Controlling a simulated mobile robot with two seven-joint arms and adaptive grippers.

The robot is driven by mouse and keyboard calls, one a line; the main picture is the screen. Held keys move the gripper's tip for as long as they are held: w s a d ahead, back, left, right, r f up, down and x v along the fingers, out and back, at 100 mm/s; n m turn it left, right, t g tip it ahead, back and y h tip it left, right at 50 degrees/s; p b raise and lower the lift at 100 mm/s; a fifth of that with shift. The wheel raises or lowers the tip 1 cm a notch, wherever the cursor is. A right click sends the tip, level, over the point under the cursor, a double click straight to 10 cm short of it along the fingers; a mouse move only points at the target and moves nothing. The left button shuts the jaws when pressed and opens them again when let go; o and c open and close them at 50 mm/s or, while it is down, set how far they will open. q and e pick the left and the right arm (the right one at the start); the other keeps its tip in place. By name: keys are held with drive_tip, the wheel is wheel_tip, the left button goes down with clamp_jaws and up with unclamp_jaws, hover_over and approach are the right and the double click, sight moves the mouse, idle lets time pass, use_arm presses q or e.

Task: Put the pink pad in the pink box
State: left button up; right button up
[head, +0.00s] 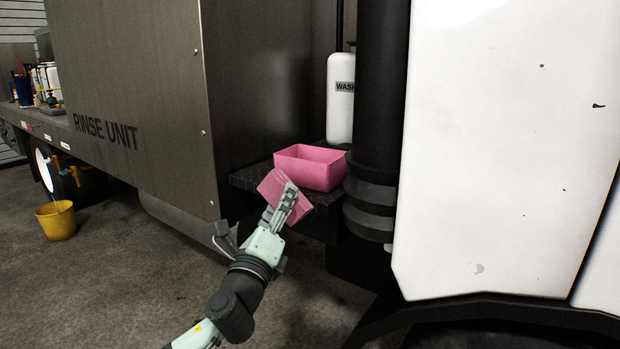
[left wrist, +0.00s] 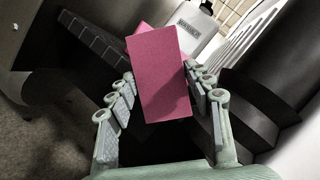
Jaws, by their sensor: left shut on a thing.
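The pink pad (head: 271,188) is a flat pink slab, held tilted in my left gripper (head: 286,205) just in front of the pink box. In the left wrist view the pad (left wrist: 158,80) stands between the two fingers of the gripper (left wrist: 162,95). The pink box (head: 318,172) is open at the top and sits on a dark ledge (head: 255,180). In the left wrist view the pad hides most of the box, with a pink corner (left wrist: 143,28) showing behind it. My right gripper is in neither view.
A white bottle marked WASH (head: 340,105) stands behind the box. A thick black column (head: 380,100) and a white panel (head: 500,150) are to the right. The RINSE UNIT housing (head: 130,90) is to the left. A yellow bucket (head: 56,222) stands on the floor.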

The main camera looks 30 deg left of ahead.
use_arm(q)
drive_tip(key=shift+n+y, duration=0.4)
drive_tip(key=shift+y, duration=0.1)
drive_tip(key=a+r, duration=0.2)
drive_tip(key=r, duration=0.1)
drive_tip(key=a+r, duration=0.1)
drive_tip(key=r, duration=0.3)
drive_tip(key=w+a+r, duration=0.1)
drive_tip(key=a+r, duration=0.1)
drive_tip(key=r, duration=0.1)
drive_tip(key=shift+a+r+p, duration=0.3)
drive_tip(key=shift+r, duration=0.1)
wheel_tip(320, 180, up, 10)
drive_tip(key=s+a+r+h, duration=0.1)
drive_tip(key=m, duration=0.1)
hover_over(312, 167)
drive_tip(key=a, duration=0.6)
wheel_tip(312, 167, down, 7)
drive_tip(key=shift+h, duration=0.4)
drive_tip(key=shift+s+d+f, duration=0.1)
drive_tip(key=shift+f, duration=2.55)
drive_tip(key=o, duration=1.1)
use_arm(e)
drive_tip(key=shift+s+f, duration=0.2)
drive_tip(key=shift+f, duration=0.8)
